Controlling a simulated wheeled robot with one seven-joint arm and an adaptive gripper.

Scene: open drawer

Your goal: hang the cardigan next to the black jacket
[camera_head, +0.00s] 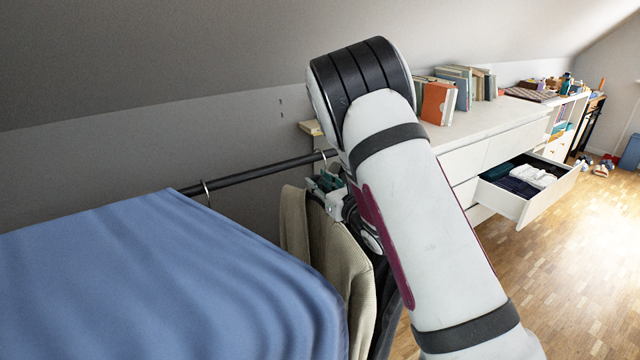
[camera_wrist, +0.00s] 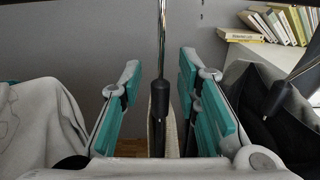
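A beige knit garment (camera_head: 340,262), which looks like the cardigan, hangs below the dark rail (camera_head: 265,172). In the wrist view a hanger with a dark neck (camera_wrist: 157,108) and metal hook stands upright between my fingers, with a narrow beige strip below it. My gripper (camera_wrist: 158,95) is open around it; its teal pads show gaps on both sides. In the head view my gripper (camera_head: 328,186) is by the rail, partly hidden by my arm. A black garment, which looks like the black jacket (camera_wrist: 262,112), is right of my fingers; a dark garment (camera_head: 387,290) shows behind the beige one.
A large blue cloth (camera_head: 150,280) fills the lower left, close to the camera. A grey garment (camera_wrist: 42,120) is left of my fingers. A white dresser (camera_head: 490,135) bears books (camera_head: 438,103); its drawer (camera_head: 530,188) is open with folded clothes. Floor is free at right.

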